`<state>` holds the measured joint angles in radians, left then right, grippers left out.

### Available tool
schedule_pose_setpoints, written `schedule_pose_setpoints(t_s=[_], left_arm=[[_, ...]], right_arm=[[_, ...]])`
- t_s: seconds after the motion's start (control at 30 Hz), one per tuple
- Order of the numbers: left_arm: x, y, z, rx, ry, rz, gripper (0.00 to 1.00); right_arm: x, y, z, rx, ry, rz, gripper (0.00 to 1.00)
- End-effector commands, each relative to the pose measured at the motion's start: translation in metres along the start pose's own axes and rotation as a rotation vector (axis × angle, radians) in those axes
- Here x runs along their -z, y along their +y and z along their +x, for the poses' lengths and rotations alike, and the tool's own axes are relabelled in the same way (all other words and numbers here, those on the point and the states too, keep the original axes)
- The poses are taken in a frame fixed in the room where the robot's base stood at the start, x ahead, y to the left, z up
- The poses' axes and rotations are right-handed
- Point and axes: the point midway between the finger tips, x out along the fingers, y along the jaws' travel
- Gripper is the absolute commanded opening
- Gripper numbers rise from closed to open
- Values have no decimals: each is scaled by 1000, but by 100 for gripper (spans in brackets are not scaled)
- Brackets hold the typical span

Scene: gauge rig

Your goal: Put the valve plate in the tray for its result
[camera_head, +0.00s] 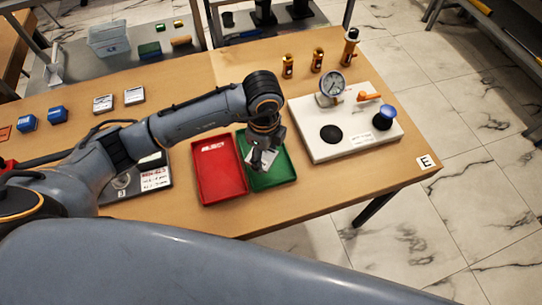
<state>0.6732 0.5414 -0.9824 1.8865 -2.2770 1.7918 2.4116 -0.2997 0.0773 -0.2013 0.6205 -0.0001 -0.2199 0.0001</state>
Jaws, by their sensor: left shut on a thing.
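My left gripper (262,160) is over the green tray (283,172), shut on a pale, flat, plate-like piece that I take for the valve plate (253,158). The fingers hide part of the plate, and I cannot tell if it touches the tray floor. The red tray (219,172) lies just left of the green one and is empty except for white lettering at its far edge. The white gauge rig (350,152) stands to the right, with a round dial gauge (332,84), an orange lever (369,97), a blue knob (386,113) and a black round pad (331,133). My right gripper is not in view.
Brass fittings (317,60) stand behind the rig. Two pale plates (134,96) and blue blocks (57,114) lie at the back left. A dark device (150,179) sits left of the red tray, partly behind my arm. The wooden table's (300,212) front strip is clear.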

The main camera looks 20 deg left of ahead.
Motion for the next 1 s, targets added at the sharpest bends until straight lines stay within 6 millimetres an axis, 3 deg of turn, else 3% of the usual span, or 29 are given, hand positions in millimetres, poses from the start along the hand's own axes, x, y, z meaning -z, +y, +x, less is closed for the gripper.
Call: schedule_pose_setpoints(t_s=[0.3, 0.5, 0.9, 0.93, 1.0], left_arm=[[8, -22, 28, 1, -1, 0, 25], [7, -21, 53, 1, -1, 0, 25], [7, -21, 60, 2, 0, 1, 25], [7, -21, 60, 1, 0, 1, 66], [7, -21, 59, 1, 0, 1, 80]], right_arm=[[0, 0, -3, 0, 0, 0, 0], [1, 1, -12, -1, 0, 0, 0], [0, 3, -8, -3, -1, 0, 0], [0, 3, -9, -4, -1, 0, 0], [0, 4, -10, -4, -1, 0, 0]])
